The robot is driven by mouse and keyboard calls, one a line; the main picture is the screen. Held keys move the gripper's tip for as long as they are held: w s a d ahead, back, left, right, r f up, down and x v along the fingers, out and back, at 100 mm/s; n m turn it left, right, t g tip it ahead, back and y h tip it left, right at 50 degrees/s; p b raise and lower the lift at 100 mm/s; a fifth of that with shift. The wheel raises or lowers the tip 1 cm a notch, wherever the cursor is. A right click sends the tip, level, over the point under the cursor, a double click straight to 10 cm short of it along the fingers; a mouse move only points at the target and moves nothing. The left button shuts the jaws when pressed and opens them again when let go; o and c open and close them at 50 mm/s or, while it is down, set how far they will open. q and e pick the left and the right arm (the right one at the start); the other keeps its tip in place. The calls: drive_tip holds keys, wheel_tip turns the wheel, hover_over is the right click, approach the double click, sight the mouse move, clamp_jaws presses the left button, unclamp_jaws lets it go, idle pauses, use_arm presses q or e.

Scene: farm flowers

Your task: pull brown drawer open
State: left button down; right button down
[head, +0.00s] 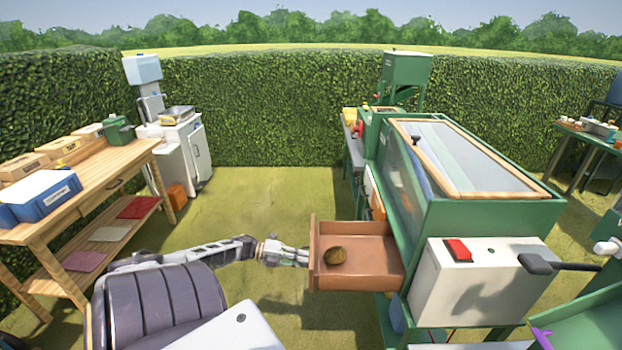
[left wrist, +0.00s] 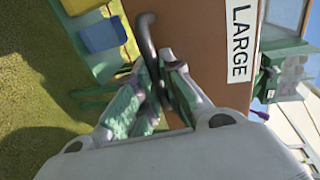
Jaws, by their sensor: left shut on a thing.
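The brown drawer (head: 376,246) sticks out to the left from the green machine (head: 405,185), with its open top showing. A round brown lump (head: 335,256) lies inside it. My left gripper (head: 297,256) is at the drawer's outer front face, coming from the left. In the left wrist view, the brown drawer front (left wrist: 206,38) bears a white label (left wrist: 239,42) reading LARGE. A dark curved handle (left wrist: 148,42) stands out from that front, and my left gripper's fingers (left wrist: 163,88) are shut on it. The handle is hidden in the head view. My right gripper is not seen.
A wooden bench (head: 100,172) with boxes and a blue crate (head: 42,196) stands at the left. A white cabinet (head: 182,148) is at the back left. A white box with a red switch (head: 458,250) is right of the drawer. Open grass lies between bench and machine.

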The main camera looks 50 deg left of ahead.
use_arm(q)
drive_tip(key=shift+s+a, duration=0.15)
drive_tip(key=shift+a, duration=0.05)
drive_tip(key=c, duration=1.8)
unclamp_jaws()
drive_tip(key=shift+v, duration=6)
